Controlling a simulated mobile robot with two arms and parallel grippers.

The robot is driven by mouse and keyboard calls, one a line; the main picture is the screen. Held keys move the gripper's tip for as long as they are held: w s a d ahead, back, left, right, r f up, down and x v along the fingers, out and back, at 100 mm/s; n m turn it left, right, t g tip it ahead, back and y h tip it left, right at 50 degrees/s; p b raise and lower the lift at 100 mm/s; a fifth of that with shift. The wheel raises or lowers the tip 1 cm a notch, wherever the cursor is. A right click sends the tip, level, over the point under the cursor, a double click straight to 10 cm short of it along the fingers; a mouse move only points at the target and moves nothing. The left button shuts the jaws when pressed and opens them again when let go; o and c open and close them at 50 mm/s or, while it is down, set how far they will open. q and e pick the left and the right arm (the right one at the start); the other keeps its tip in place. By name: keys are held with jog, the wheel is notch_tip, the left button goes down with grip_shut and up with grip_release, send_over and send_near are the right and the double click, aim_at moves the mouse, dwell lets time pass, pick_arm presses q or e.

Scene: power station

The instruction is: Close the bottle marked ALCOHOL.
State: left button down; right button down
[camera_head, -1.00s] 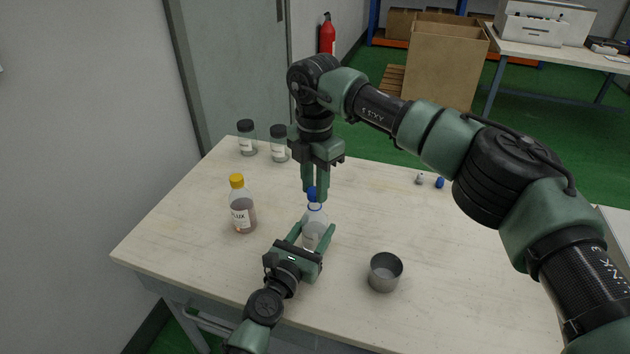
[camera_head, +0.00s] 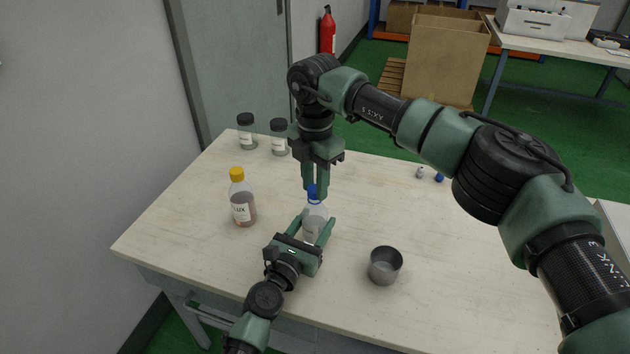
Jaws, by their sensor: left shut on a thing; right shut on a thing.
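A clear bottle with a white label (camera_head: 314,212) stands upright on the table near its middle; I cannot read its label. My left gripper (camera_head: 316,221) is shut on the bottle body, one finger on each side. My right gripper (camera_head: 313,185) points straight down above the bottle and is shut on a blue cap (camera_head: 312,192). The cap is at the bottle's mouth; I cannot tell whether it is threaded on.
A yellow-capped bottle (camera_head: 242,204) with brownish liquid, its label ending in "UX", stands left. Two black-lidded jars (camera_head: 247,133) (camera_head: 279,138) stand at the back left. An open metal cup (camera_head: 385,266) is right of my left gripper. Small white and blue pieces (camera_head: 439,178) lie at the back right.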

jog(key=shift+f, duration=0.25)
jog(key=m, duration=1.3)
jog(key=c, duration=1.1)
grip_release()
jog(key=shift+r, duration=0.1)
